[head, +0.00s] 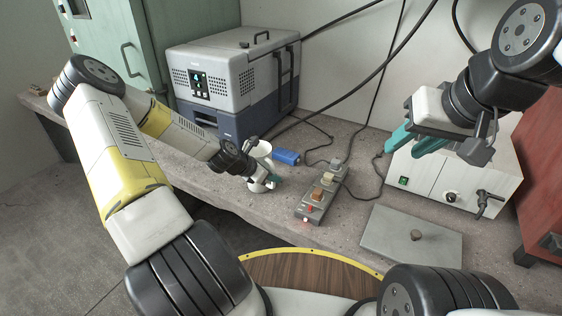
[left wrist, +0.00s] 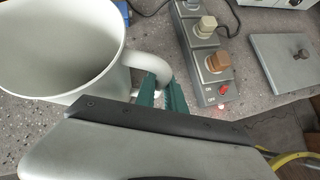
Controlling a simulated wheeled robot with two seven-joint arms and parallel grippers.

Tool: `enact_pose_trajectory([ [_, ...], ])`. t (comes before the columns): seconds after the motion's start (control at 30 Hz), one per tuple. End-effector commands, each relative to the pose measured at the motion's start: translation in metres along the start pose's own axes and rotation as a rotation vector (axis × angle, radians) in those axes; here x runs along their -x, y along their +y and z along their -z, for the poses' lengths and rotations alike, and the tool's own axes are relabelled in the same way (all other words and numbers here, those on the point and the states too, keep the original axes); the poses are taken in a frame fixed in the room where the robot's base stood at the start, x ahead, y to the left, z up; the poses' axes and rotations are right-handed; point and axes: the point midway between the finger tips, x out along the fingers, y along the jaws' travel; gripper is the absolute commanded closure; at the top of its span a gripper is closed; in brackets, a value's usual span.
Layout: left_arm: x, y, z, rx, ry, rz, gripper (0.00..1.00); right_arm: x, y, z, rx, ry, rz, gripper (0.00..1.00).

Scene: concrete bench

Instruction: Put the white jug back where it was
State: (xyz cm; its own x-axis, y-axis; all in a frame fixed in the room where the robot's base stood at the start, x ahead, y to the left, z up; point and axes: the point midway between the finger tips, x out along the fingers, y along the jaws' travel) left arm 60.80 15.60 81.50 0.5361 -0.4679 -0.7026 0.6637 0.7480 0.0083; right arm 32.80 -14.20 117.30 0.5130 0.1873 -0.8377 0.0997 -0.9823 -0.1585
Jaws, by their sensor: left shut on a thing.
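The white jug (head: 262,183) is near the bench's front edge in the head view, partly hidden by my left wrist. In the left wrist view the jug (left wrist: 55,45) fills the upper left, its mouth toward the camera and its handle (left wrist: 150,64) to the right. The teal fingers of my left gripper (left wrist: 164,94) are shut on the handle; the gripper also shows in the head view (head: 273,179). The jug's base is hidden, so I cannot tell whether it touches the bench. My right gripper (head: 412,139) is open and empty, raised in front of the white box.
A blue connector (head: 286,156) lies behind. A grey plate with a knob (head: 390,238), a white box (head: 430,178) and a cooler (head: 222,80) stand around. Cables cross the bench.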

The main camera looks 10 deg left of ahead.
Motion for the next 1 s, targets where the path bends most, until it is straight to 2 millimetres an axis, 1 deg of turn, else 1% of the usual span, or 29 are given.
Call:
enact_pose_trajectory([
  [0.07,-0.002,0.000,0.001,0.000,-0.001,0.000,1.00,0.000,0.000,0.000,0.000,0.000,0.000,0.64],
  [0.1,-0.002,0.000,0.002,0.001,0.000,0.001,0.84,0.000,0.000,0.000,0.000,0.000,0.000,0.64],
  [0.17,-0.002,0.000,0.002,0.001,0.000,0.000,0.72,0.000,0.000,0.000,0.000,0.000,0.000,0.64],
  [0.2,-0.002,0.000,0.002,0.000,0.000,0.000,0.64,0.000,0.000,0.000,0.000,0.000,0.000,0.64],
  [0.53,-0.001,0.000,0.001,-0.001,0.000,0.000,0.64,0.000,0.000,0.000,0.000,0.000,0.000,0.64],
  [0.63,0.006,0.001,-0.001,0.000,0.000,-0.002,0.64,0.000,0.000,0.000,0.000,0.000,0.000,0.64],
  [0.77,0.027,0.002,0.000,0.001,0.000,-0.004,0.64,0.000,0.000,0.000,0.000,0.000,0.000,0.64],
  [1.0,0.081,0.002,0.000,0.001,0.001,-0.005,0.64,0.000,0.000,0.000,0.000,0.000,0.000,0.64],
])
